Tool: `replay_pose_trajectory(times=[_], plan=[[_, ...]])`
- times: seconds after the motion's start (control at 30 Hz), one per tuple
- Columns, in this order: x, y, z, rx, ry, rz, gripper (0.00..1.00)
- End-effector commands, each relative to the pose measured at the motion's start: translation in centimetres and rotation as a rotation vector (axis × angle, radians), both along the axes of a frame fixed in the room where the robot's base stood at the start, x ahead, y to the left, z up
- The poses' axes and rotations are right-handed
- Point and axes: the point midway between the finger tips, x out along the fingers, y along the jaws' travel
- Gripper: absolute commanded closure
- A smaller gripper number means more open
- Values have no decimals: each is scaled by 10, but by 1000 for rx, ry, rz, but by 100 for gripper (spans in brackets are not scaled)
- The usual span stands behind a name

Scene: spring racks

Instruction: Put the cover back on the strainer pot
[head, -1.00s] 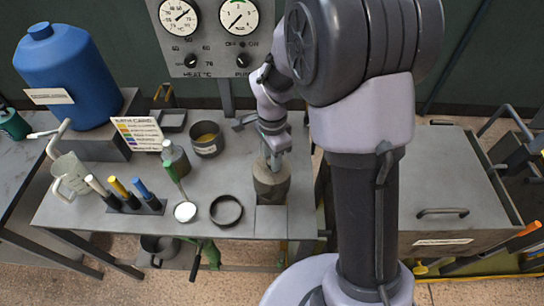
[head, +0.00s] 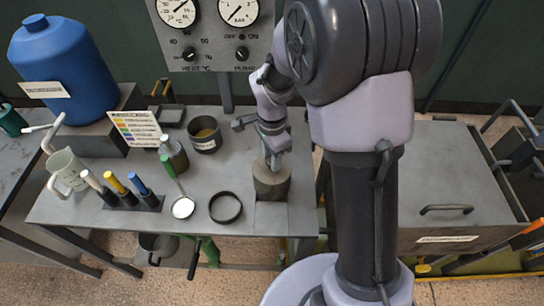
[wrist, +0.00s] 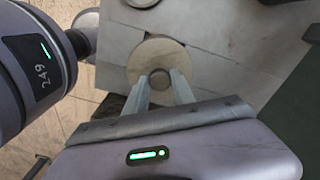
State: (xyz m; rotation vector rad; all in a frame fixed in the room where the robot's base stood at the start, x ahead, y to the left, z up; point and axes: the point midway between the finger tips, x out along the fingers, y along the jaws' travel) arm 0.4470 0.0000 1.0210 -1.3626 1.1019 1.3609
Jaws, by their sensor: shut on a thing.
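The strainer pot (head: 271,184) is a grey-brown cylinder at the right front of the bench. My gripper (head: 274,160) points down over its top. In the wrist view, a round pale tan disc, which looks like the cover (wrist: 160,55), lies under my fingers. My gripper (wrist: 160,88) is shut on the dark round knob (wrist: 160,78) at its middle. The cover appears centred over the pot. I cannot tell whether it is seated on the rim or just above it.
A black ring (head: 225,208) lies left of the pot. Further left are a green-handled tool (head: 174,178), a rack of coloured handles (head: 131,200) and a beaker (head: 66,170). A dark pot (head: 205,135) stands behind. The gauge panel (head: 212,38) rises at the back.

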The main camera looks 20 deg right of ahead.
Motion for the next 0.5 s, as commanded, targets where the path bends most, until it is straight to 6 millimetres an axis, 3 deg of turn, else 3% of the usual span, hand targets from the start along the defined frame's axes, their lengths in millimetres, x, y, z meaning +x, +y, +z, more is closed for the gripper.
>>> replay_pose_trajectory(times=[0.5], plan=[[0,0,-14,0,-1,0,100]])
